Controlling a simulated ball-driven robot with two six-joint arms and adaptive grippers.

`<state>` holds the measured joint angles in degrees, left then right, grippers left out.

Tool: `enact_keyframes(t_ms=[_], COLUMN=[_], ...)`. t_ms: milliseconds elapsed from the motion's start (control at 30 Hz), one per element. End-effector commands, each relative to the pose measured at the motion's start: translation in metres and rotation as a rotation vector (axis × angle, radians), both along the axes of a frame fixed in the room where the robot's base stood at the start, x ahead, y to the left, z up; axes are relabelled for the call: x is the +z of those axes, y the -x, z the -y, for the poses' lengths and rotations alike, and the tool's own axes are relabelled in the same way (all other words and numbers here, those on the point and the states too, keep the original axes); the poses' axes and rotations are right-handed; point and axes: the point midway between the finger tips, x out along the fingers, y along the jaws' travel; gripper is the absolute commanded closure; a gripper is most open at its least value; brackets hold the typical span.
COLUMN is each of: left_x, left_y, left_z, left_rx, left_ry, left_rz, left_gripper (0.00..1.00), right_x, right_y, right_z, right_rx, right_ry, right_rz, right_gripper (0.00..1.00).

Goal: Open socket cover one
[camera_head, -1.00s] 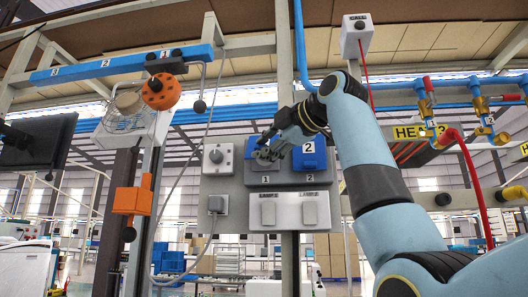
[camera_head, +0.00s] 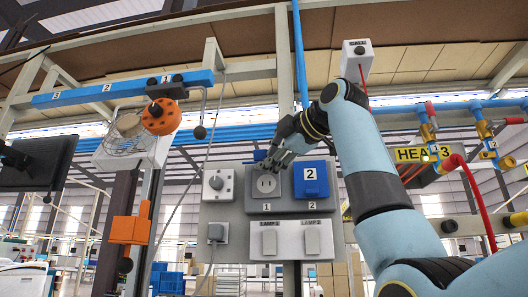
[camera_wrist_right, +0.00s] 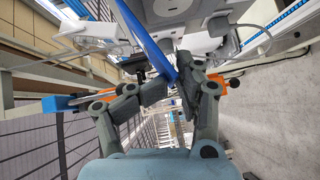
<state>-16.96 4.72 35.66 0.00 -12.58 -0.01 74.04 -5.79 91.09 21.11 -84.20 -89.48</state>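The grey socket panel (camera_head: 287,206) hangs on a post in the middle of the head view. Socket one (camera_head: 267,184) is uncovered, its round face showing above label 1. Its blue cover (camera_head: 260,155) stands raised, seen nearly edge-on behind my right gripper (camera_head: 273,164). Socket cover two (camera_head: 311,179) is blue, marked 2, and down. In the right wrist view the raised blue cover (camera_wrist_right: 148,42) reaches down between the fingertips of my right gripper (camera_wrist_right: 173,82). Whether the fingers pinch it I cannot tell. My left gripper is not in view.
Lamp switches (camera_head: 290,240) sit below the sockets. A grey knob box (camera_head: 217,184) is at their left. An orange disc (camera_head: 161,116) hangs farther left. Pipes with yellow valves (camera_head: 428,133) and a HEAT 3 sign (camera_head: 417,154) are at the right.

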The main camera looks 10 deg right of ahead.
Motion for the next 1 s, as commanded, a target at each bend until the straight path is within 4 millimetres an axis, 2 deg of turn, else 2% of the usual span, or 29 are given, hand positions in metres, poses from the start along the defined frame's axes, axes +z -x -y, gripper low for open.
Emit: enact_keyframes(t_ms=[167, 333, 467, 1000], left_x=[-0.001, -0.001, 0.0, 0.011], left_y=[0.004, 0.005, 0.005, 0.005], left_z=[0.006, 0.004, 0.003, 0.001], left_rx=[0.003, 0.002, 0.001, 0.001], left_ry=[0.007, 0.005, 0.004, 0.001], left_rz=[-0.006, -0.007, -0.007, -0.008], left_gripper=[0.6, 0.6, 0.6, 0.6], right_x=[0.001, 0.001, 0.002, 0.029], right_y=[0.001, 0.002, 0.001, 0.021], right_z=[-0.002, -0.004, -0.001, 0.024], right_rx=[0.005, 0.01, 0.003, 0.001], right_ry=[-0.001, -0.002, -0.001, -0.001], right_rz=[0.001, 0.001, 0.001, 0.003], right_gripper=[0.65, 0.65, 0.65, 0.65])
